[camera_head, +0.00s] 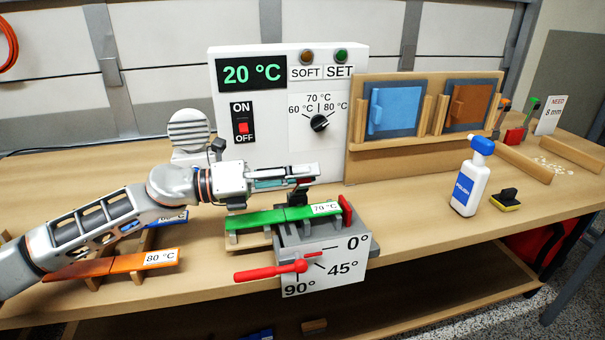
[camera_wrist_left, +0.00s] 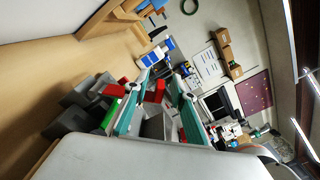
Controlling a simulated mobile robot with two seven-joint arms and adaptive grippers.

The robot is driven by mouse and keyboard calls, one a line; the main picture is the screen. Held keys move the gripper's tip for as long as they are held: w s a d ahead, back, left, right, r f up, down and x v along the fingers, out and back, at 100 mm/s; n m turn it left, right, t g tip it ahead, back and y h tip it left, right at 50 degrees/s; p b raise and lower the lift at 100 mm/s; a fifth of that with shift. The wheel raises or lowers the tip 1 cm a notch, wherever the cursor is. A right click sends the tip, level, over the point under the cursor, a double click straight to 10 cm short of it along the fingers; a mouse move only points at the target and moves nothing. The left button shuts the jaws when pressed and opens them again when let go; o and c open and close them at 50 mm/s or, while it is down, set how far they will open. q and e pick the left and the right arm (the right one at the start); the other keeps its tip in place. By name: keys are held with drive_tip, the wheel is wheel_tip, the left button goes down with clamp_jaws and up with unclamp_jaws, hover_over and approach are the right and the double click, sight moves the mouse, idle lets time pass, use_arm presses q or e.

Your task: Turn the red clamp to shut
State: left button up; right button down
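A grey bending fixture (camera_head: 300,232) stands at the table's front edge with a white angle plate marked 0°, 45° and 90°. An upright red clamp piece (camera_head: 346,209) is at its right end, beside the green strip (camera_head: 270,218) labelled 70 °C. A long red lever (camera_head: 268,273) on the plate's front points left, near the 90° mark. My left gripper (camera_head: 308,182) is above the fixture, left of the red clamp piece. In the left wrist view my left gripper (camera_wrist_left: 160,84) has its teal fingers apart, with a red part (camera_wrist_left: 154,92) showing between them; contact cannot be told. My right gripper is not in view.
An orange strip (camera_head: 110,265) labelled 80 °C and a blue strip (camera_head: 165,218) lie at left, partly behind my arm. A white heater box (camera_head: 290,110) stands behind. A white bottle (camera_head: 471,180) and a black-yellow sponge (camera_head: 506,198) stand right; the table between is clear.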

use_arm(q)
drive_tip(key=v, duration=1.2)
